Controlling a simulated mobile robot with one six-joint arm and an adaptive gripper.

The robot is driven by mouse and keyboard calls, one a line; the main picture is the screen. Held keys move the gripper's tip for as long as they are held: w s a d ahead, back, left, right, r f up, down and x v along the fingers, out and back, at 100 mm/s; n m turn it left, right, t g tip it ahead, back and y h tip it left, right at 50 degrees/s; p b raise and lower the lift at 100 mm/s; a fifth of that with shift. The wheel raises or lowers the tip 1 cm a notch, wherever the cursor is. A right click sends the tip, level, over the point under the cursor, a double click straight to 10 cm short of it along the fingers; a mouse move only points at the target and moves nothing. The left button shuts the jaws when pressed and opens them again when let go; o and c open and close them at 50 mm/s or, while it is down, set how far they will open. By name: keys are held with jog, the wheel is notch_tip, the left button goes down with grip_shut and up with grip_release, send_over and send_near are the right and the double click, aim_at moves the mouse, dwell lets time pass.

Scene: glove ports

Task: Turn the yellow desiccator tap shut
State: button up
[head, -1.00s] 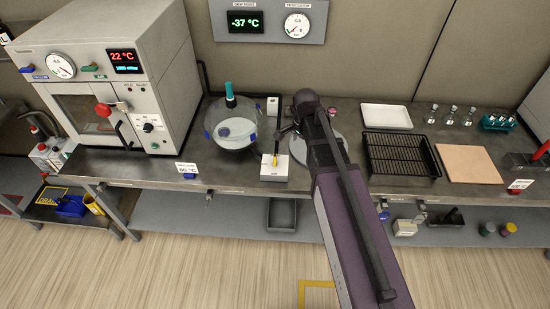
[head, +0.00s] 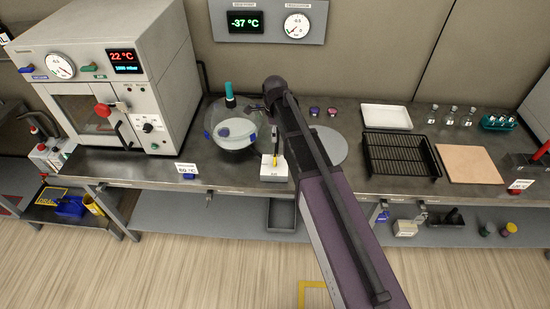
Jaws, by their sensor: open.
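The glass desiccator (head: 232,128) with a teal knob on top stands on the bench right of the oven. A small yellow upright piece (head: 276,159), which looks like the yellow tap, shows at a white block (head: 273,172) near the bench's front edge, right of the desiccator. Its exact turn is too small to tell. My gripper (head: 257,108) is open, small and dark, beside the desiccator's upper right side and behind the yellow piece. It appears apart from both. My arm hides part of the bench to the right.
A grey oven (head: 178,75) stands at the left. A round grey plate (head: 328,146) lies right of the block, partly behind my arm. A black rack (head: 400,160), white tray (head: 385,115) and tan board (head: 468,163) fill the right. A gauge panel (head: 270,22) hangs behind.

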aim_at(275, 158)
jog(key=shift+f, duration=0.2)
notch_tip(275, 158, down, 13)
jog(key=b, duration=1.3)
jog(key=shift+f+b, duration=0.2)
jog(key=shift+b, duration=0.2)
jog(key=c, duration=1)
